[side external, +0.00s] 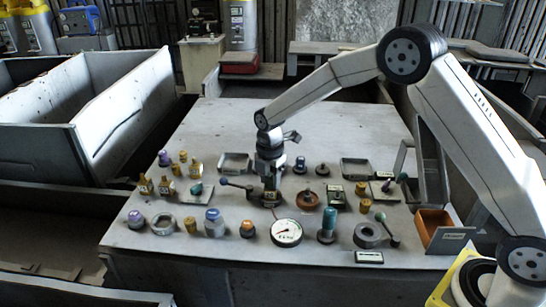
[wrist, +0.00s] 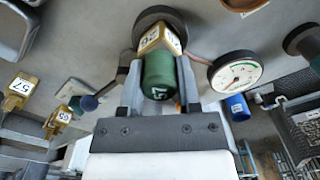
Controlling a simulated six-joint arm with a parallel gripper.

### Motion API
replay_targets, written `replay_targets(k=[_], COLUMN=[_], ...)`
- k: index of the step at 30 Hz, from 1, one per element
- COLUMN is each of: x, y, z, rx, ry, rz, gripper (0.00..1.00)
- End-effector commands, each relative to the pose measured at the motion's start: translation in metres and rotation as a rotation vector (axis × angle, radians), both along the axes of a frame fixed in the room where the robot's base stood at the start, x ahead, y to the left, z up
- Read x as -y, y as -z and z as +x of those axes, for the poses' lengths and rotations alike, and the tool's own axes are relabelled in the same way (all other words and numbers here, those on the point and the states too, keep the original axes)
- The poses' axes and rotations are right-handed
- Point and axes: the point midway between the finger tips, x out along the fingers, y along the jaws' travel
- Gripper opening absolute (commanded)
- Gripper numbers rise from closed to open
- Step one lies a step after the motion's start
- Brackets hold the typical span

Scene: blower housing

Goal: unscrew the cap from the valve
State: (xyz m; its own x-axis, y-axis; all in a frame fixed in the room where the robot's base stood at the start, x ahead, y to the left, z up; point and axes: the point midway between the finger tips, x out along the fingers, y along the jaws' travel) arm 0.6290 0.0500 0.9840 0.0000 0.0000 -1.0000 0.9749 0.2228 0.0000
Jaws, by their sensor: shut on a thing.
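In the wrist view, a green cap (wrist: 159,76) with a white number label sits at the end of a brass valve (wrist: 156,38). The valve has a white number label and stands at a dark round base (wrist: 149,16). My gripper (wrist: 159,72) has one finger on each side of the green cap and is shut on it. The cap and valve appear in line and touching; I cannot tell how far the cap is threaded. In the side view my gripper (side external: 269,190) is low over the middle of the table, and the cap is too small to make out.
A gauge (wrist: 236,72) stands close to the right of the valve, with a blue cylinder (wrist: 237,107) nearby. Labelled brass fittings (wrist: 19,88) are at left. In the side view many small parts crowd the table (side external: 330,120); its back is clear. An orange-lined bin (side external: 435,226) stands right.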

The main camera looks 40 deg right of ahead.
Motion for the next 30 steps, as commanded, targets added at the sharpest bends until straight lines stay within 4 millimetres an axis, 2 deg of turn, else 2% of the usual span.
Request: replay_targets(k=[14,24,30], x=[0.0001,0.0001,0.0001], y=[0.0004,0.0003,0.0003], z=[-0.0003,-0.0003,-0.0003], rx=[-0.001,-0.001,-0.001], ry=[-0.052,-0.205,-0.211], rz=[0.0,0.0,0.0], gripper=[0.0,0.0,0.0])
